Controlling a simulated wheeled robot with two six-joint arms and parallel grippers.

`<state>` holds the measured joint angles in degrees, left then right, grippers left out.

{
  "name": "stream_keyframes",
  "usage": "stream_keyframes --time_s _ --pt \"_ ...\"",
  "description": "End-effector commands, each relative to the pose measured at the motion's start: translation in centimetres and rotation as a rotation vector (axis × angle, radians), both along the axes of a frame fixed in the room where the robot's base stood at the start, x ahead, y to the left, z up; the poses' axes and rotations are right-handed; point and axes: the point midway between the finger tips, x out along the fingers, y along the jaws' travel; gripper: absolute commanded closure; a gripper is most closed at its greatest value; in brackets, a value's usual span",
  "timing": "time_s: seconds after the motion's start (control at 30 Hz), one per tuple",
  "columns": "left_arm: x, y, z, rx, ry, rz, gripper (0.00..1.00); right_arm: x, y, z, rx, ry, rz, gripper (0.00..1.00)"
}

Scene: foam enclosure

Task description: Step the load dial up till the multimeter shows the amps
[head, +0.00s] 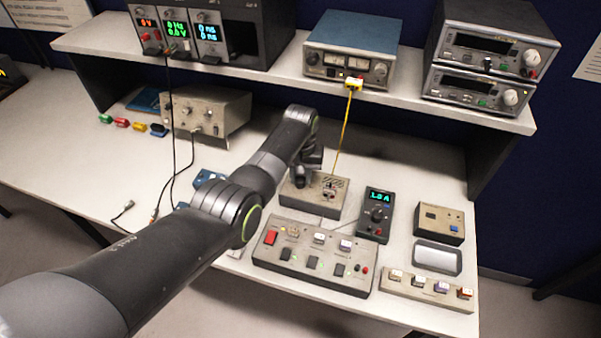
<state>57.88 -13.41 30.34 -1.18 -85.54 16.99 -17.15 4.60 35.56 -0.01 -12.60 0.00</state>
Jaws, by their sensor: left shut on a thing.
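The black multimeter (377,226) stands at the right of the bench, with a dial on its face. Its lit display (379,197) seems to read 1.0 A, but the digits are small. A beige box (313,208) with a dark grille sits to its left. My left arm reaches in from the left, and my left gripper (302,181) points down at the top of this box, at its left part. The gripper is shut on what appears to be the load dial there; the fingers hide it. My right gripper is out of view.
A grey tray (437,258) is beside the multimeter. A yellow cable (344,130) runs down from the blue shelf unit (351,50).

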Motion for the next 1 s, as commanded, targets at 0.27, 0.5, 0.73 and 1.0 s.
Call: stream_keyframes --time_s 0.27,0.5,0.73,1.0 --pt "0.08 -0.02 0.2 0.0 -0.002 -0.144 0.97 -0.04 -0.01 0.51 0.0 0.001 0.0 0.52" --pt "0.12 -0.03 0.17 -0.001 -0.004 -0.197 0.97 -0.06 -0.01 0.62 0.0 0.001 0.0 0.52" --pt "0.14 -0.04 0.17 -0.001 -0.004 -0.206 0.97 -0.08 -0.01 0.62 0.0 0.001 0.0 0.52" --pt "0.14 -0.03 0.16 -0.001 -0.005 -0.205 0.65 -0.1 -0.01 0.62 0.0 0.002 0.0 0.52"
